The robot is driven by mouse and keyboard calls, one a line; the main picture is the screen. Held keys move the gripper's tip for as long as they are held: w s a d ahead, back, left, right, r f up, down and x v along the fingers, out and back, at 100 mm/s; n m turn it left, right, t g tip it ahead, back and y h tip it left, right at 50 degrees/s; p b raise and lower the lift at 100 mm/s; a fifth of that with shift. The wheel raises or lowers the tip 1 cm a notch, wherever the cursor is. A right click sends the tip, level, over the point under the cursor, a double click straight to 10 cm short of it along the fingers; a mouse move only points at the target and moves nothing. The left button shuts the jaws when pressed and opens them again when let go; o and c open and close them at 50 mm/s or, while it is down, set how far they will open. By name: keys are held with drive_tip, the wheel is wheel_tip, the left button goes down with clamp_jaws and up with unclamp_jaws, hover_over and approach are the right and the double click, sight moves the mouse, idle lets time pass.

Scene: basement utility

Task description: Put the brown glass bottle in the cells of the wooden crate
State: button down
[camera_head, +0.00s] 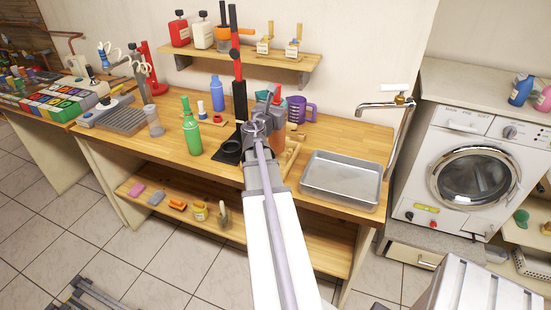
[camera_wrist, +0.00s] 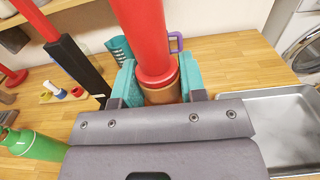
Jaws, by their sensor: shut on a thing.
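My gripper (camera_head: 272,108) is above the workbench, partly hidden by my arm. In the wrist view its two teal fingers (camera_wrist: 160,84) are shut on a red cylinder (camera_wrist: 143,35) with a brown lower part (camera_wrist: 160,95). I cannot tell for sure that this is the brown glass bottle; its lower end is hidden behind the gripper. A low light-wood piece (camera_head: 292,155), probably the wooden crate, shows just right of my arm. Most of it is hidden, so its cells cannot be made out.
A metal tray (camera_head: 343,178) lies right of my arm and a green bottle (camera_head: 191,130) stands to the left. A tall red and black stand (camera_head: 237,62) rises close left of my gripper. A purple mug (camera_head: 302,110) stands behind. Bare bench (camera_head: 210,140) shows on the left.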

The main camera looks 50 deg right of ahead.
sight(277, 132)
wheel_tip(277, 132, down, 10)
drive_tip(key=b, duration=0.9)
drive_tip(key=shift+f+b, duration=0.15)
drive_tip(key=shift+b, duration=0.2)
drive_tip(key=shift+r, duration=0.25)
drive_tip(key=shift+f, duration=0.2)
drive_tip(key=c, duration=0.7)
unclamp_jaws()
drive_tip(key=shift+r+p, duration=0.25)
drive_tip(key=shift+p, duration=0.05)
drive_tip(key=v, duration=1.2)
drive_tip(key=w+a+f+m+g+y, duration=0.1)
drive_tip(key=w+a+f+m+y, duration=0.25)
drive_tip(key=a+f+m, duration=0.35)
drive_tip(key=w+a+f+m+g+y, duration=0.1)
drive_tip(key=w+a+f+m+y, duration=0.1)
drive_tip(key=a+f+m+y, duration=0.6)
drive_tip(key=shift+s+a+f+m+g+y+p, duration=0.2)
drive_tip(key=shift+s+a+m+g+y, duration=0.55)
drive_tip(key=shift+a, duration=3.5)
drive_tip(key=shift+s+a+f+m+g+y+p, duration=0.2)
drive_tip(key=shift+a+m+y, duration=1.05)
drive_tip(key=shift+a, duration=3)
drive_tip(key=shift+s+a+m+g+y+p, duration=0.35)
drive_tip(key=shift+a+m+y, duration=0.65)
drive_tip(key=shift+a, duration=3.25)
